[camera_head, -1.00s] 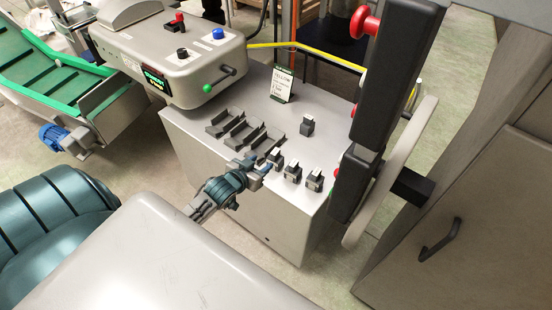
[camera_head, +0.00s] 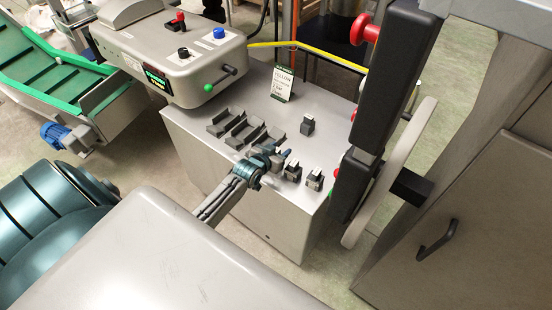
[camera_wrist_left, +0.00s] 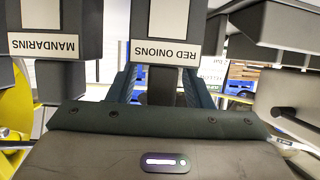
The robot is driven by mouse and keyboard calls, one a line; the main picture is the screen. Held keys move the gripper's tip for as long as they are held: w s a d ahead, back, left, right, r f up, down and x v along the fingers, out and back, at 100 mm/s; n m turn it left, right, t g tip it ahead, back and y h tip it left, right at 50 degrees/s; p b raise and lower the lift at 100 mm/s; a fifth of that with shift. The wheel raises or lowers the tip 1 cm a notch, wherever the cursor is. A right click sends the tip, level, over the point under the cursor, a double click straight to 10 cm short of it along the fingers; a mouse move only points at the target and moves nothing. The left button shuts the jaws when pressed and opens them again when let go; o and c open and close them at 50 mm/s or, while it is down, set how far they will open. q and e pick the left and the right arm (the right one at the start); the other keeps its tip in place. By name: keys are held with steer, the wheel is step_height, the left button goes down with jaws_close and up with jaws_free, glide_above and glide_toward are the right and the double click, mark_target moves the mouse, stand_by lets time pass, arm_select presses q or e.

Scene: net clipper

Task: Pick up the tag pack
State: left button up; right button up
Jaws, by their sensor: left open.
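My gripper largely hides the nearest pack in the head view. My right gripper is not seen.
Dark angled trays (camera_head: 242,130) lie left of the packs. A printed sign (camera_head: 282,84) stands behind them. A control box (camera_head: 170,60) with knobs is at the back left. A black upright with a red knob (camera_head: 365,29) rises close on the right.

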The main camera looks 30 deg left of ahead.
arm_select(q)
steer(key=shift+s, duration=0.1)
steer(key=shift+c, duration=0.4)
jaws_close()
steer(key=shift+r, duration=0.15)
